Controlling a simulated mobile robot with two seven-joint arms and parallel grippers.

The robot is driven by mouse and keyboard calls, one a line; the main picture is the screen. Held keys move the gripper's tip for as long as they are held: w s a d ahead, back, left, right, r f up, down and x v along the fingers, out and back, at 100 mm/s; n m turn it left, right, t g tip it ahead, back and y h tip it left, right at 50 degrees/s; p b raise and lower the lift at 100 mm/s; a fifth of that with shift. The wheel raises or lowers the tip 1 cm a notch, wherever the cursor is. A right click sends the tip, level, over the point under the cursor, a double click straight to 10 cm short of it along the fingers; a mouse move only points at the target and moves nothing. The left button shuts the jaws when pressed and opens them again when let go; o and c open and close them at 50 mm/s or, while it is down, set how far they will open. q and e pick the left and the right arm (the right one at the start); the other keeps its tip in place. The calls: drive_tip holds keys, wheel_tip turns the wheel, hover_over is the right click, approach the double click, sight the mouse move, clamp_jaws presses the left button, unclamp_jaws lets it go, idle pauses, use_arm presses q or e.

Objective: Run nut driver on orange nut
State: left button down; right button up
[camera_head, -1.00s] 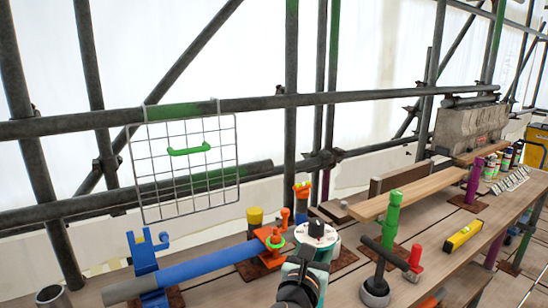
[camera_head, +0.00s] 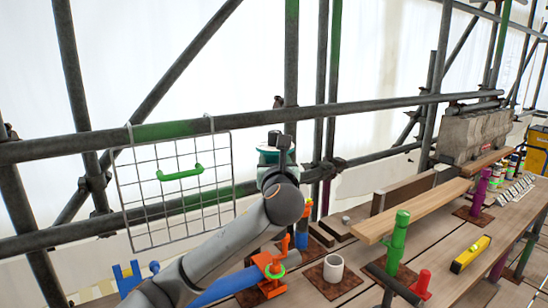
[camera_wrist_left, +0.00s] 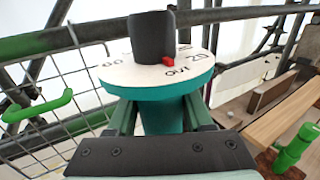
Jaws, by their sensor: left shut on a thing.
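My left gripper (camera_head: 277,168) is shut on a teal tool (camera_head: 268,155), probably the nut driver, raised above the bench. In the left wrist view the tool (camera_wrist_left: 160,115) sits between both fingers, with a white numbered dial, dark knob and small red pointer on top. Its lower end is hidden. On the bench, an orange fitting (camera_head: 264,260) sits at the end of the blue tube (camera_head: 225,287), with a green ring (camera_head: 275,270) round its upright part. I cannot tell which orange part is the nut. The tool is above and apart from it. My right gripper is not in view.
A white cup-shaped holder (camera_head: 333,268) stands empty on a brown pad. A green post (camera_head: 397,240), a dark bar (camera_head: 393,285) and a yellow level (camera_head: 470,254) stand or lie to the right. A wire grid (camera_head: 175,190) hangs behind left.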

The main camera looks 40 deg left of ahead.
use_arm(q)
drive_tip(key=shift+s+r, duration=0.1)
drive_tip(key=shift+r, duration=0.1)
drive_tip(key=shift+f+b, duration=0.95)
drive_tip(key=shift+f, duration=1.5)
drive_tip(key=shift+f+b, duration=1)
drive_tip(key=shift+f, duration=2.3)
drive_tip(key=shift+d+f, duration=0.1)
drive_tip(key=shift+f, duration=0.6)
